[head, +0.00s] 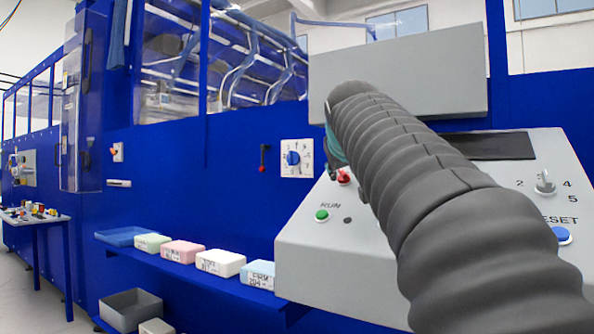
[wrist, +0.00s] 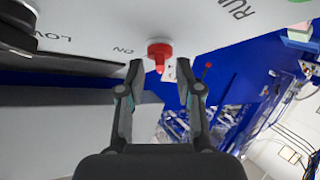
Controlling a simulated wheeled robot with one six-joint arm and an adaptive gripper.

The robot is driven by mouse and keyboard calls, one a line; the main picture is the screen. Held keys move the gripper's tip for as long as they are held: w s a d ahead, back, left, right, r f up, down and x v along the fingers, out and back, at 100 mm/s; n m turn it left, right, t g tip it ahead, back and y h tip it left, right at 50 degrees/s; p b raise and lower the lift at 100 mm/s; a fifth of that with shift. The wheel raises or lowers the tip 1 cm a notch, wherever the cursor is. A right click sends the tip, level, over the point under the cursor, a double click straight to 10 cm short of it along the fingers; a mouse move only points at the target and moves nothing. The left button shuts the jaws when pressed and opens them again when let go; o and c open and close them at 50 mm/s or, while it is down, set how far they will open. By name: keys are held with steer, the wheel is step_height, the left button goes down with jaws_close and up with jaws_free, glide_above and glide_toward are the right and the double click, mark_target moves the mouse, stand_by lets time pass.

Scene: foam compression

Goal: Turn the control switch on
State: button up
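The control switch is a small red knob on the sloped grey control panel (head: 310,245). In the wrist view the red switch (wrist: 159,52) has a pointed handle and sits beside the label "ON". In the head view the red switch (head: 343,177) shows only partly, at the edge of my arm. My gripper (wrist: 160,75) is open, with one finger on each side of the switch in the wrist view. Gaps show between the fingers and the switch; depth is hard to tell. In the head view my arm hides most of the gripper.
The panel also carries a green RUN button (head: 321,215), a blue RESET button (head: 561,235) and a grey selector knob (head: 545,182). A grey box-like screen (head: 420,75) rises behind. A blue shelf (head: 200,278) with foam blocks runs along the blue machine.

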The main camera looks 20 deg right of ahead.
steer(key=shift+x, duration=0.8)
steer(key=shift+c, duration=0.3)
jaws_close()
